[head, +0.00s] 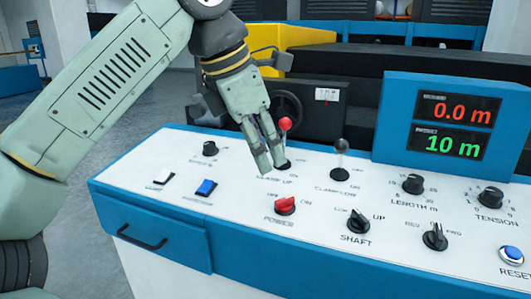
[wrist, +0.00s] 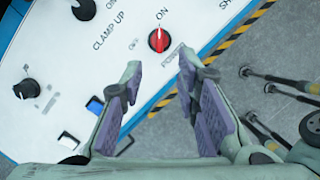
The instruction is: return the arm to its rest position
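My gripper (head: 271,165) hangs over the left half of the white control panel, with my arm reaching in from the left. In the wrist view my gripper (wrist: 162,66) is open, its purple-padded fingers apart with nothing between them. In the head view its fingers are beside the red-balled clamp-up lever (head: 285,124) and partly overlap it; whether they touch cannot be told. The red power knob (head: 285,205) is below and right of the fingertips; it also shows beyond the fingers in the wrist view (wrist: 159,40).
The panel (head: 320,222) also carries a dark-balled lever (head: 341,146), several black knobs, a white switch (head: 163,178) and a blue one (head: 206,187). A display (head: 454,125) reads 0.0 m and 10 m. A drawer (head: 150,235) is in front. Grey floor (head: 70,180) lies left.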

